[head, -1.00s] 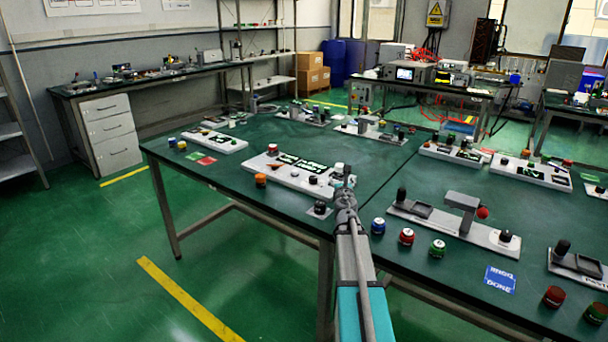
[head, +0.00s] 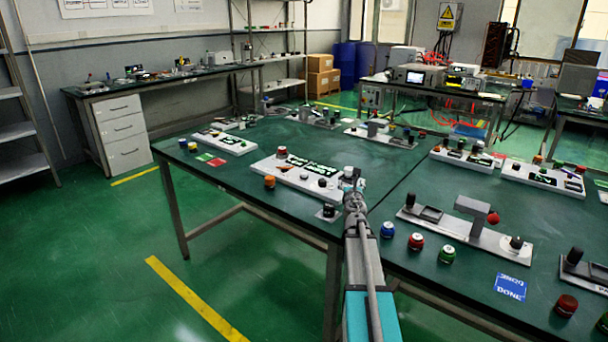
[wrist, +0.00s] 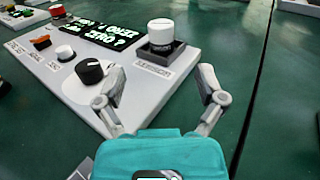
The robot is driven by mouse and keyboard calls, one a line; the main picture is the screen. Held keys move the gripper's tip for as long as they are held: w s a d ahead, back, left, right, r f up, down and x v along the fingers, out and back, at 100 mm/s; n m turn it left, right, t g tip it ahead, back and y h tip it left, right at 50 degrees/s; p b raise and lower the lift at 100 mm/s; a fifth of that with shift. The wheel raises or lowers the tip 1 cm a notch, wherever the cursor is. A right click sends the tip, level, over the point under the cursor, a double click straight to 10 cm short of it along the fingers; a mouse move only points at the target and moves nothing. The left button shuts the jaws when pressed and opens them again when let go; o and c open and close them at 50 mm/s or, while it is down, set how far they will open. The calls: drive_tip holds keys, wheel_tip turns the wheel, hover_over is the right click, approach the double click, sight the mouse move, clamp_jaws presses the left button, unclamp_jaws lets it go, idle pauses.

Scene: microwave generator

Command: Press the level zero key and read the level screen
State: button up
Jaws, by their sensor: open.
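A white panel (head: 262,167) lies on the green table, with a black screen (wrist: 100,32) showing pale green text in two lines; the wrist view shows it partly, and I cannot read all of it. On the panel are a black knob (wrist: 90,71), a small white key (wrist: 65,52), an orange rocker switch (wrist: 41,42) and a large white cap (wrist: 160,33) on a dark square base. The printed labels are too blurred to tell which is the level zero key. My gripper (wrist: 160,82) is open and empty, its fingers at the panel's near right end, in front of the white cap.
An orange knob (head: 269,182) and a black knob on a small plate (head: 328,212) sit at the table's near edge. Blue (head: 387,229), red (head: 416,241) and green (head: 447,253) knobs stand to the right. Other panels lie farther back.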

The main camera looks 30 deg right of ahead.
clamp_jaws()
idle(1.4)
